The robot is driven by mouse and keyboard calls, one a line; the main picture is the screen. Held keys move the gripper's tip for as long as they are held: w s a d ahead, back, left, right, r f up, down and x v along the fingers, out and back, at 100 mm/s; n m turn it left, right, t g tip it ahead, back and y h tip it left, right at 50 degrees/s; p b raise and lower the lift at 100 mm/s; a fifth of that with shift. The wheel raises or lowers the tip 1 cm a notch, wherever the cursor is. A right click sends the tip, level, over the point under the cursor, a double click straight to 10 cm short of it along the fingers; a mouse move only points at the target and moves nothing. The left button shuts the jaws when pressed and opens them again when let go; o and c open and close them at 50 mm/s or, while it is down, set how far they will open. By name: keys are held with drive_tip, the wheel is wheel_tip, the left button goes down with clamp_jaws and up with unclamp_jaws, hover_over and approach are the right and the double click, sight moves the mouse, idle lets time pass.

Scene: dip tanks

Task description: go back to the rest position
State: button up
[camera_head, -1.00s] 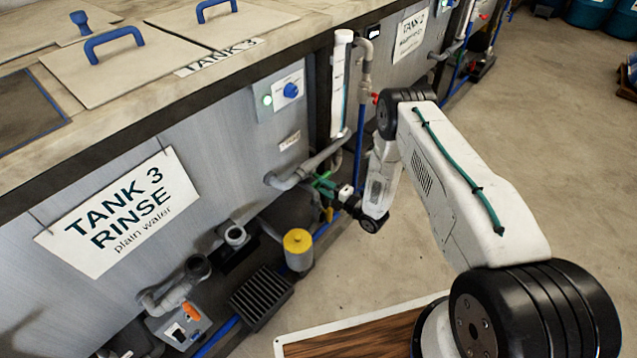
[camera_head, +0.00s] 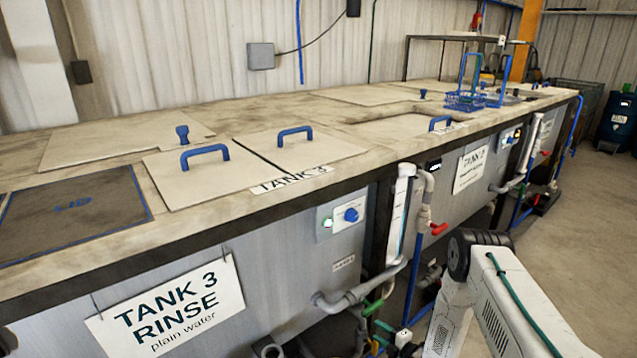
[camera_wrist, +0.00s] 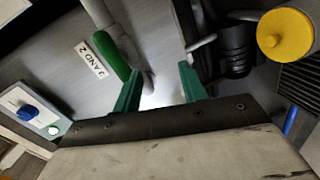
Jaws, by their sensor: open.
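My gripper (camera_wrist: 160,90) is open in the wrist view, its two green fingers apart with nothing between them. A green valve handle (camera_wrist: 112,55) on a grey pipe is just beyond and left of the left finger; the fingers are not closed on it. In the head view my arm (camera_head: 500,305) reaches down at the lower right, in front of the tank line. The green handle (camera_head: 372,308) shows there low on the tank front. The gripper end is small and partly cut off by the bottom edge.
The tank 3 front carries a rinse sign (camera_head: 170,305) and a control box with a blue knob (camera_head: 351,215). A pipe with a red handle (camera_head: 438,229) stands by my arm. A yellow-topped canister (camera_wrist: 284,34) is at right in the wrist view. Floor (camera_head: 590,235) is clear at right.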

drive_tip(key=s+d+f+m+g+h, duration=0.3)
drive_tip(key=s+d+m+g+h, duration=0.1)
drive_tip(key=d+m+g+h, duration=0.25)
drive_tip(key=s+d+r+m+g+h, duration=0.2)
drive_tip(key=s+d+r+m+g, duration=0.15)
drive_tip(key=r, duration=0.75)
drive_tip(key=s+d+r+m+g+h, duration=0.25)
drive_tip(key=r+m, duration=0.25)
drive_tip(key=r, duration=0.7)
drive_tip(key=s+a+r+m, duration=0.2)
drive_tip(key=s+a+r, duration=0.1)
drive_tip(key=s+r, duration=0.7)
drive_tip(key=s+a+r+m+y, duration=0.1)
drive_tip(key=s+a+r+m, duration=0.2)
drive_tip(key=s+r, duration=0.8)
drive_tip(key=s+a+r+m+t+y, duration=0.1)
drive_tip(key=s+a+r+m, duration=0.1)
drive_tip(key=s+r, duration=0.8)
drive_tip(key=shift+s+a+r+m, duration=0.4)
drive_tip(key=shift+a+r, duration=0.1)
drive_tip(key=shift+r, duration=2.9)
